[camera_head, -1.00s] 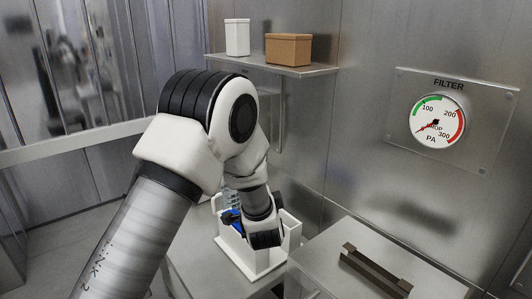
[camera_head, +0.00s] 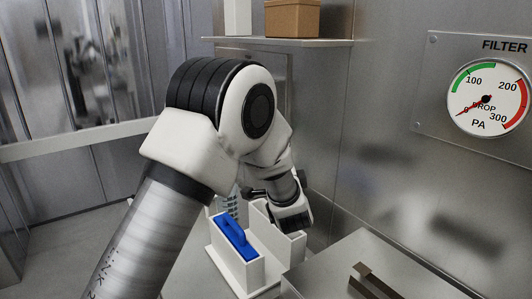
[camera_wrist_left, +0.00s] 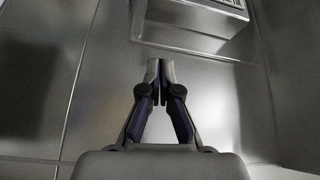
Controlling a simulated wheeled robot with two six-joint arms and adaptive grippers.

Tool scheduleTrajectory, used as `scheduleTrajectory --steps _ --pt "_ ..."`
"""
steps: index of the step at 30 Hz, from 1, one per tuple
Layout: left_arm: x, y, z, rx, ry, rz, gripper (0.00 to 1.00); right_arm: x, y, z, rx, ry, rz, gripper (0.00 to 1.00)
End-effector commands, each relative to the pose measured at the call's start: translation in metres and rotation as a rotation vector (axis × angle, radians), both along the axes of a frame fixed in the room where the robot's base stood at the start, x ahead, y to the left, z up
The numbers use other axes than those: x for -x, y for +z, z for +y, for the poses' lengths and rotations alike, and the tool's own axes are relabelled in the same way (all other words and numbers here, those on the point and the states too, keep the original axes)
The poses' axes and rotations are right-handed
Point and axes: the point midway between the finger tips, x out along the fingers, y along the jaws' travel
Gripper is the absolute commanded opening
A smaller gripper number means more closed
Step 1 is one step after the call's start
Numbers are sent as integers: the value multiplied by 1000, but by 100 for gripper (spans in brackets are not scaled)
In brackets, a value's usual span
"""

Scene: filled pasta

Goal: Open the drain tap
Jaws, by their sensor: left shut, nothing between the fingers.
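I cannot make out a drain tap in either view. My left gripper (camera_wrist_left: 160,70) is shut and empty in the left wrist view, its fingertips together in front of bare metal panels. In the head view my left arm reaches in from the left, and its wrist end is above and behind a white holder. The fingers are mostly hidden there by the arm. My right gripper is not in view.
The white holder (camera_head: 237,268) has a blue-handled item (camera_head: 236,238) in it. A metal box with a dark handle (camera_head: 372,281) is at lower right. A shelf (camera_head: 285,42) carries a brown box (camera_head: 292,18) and a white container (camera_head: 238,16). A filter gauge (camera_head: 487,98) is on the right wall.

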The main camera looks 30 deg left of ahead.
Motion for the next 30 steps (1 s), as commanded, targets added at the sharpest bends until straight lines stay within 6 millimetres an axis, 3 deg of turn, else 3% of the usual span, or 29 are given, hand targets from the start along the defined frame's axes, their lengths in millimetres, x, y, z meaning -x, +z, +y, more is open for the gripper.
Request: scheduleTrajectory --steps 8,20,25,30 --pt "-12 1 10 3 1 -1 0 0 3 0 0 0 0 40" --pt "-79 7 62 2 3 -2 0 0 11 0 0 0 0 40" --pt "-56 1 77 2 1 3 0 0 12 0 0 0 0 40" --pt "-47 -1 82 2 0 0 0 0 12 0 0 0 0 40"
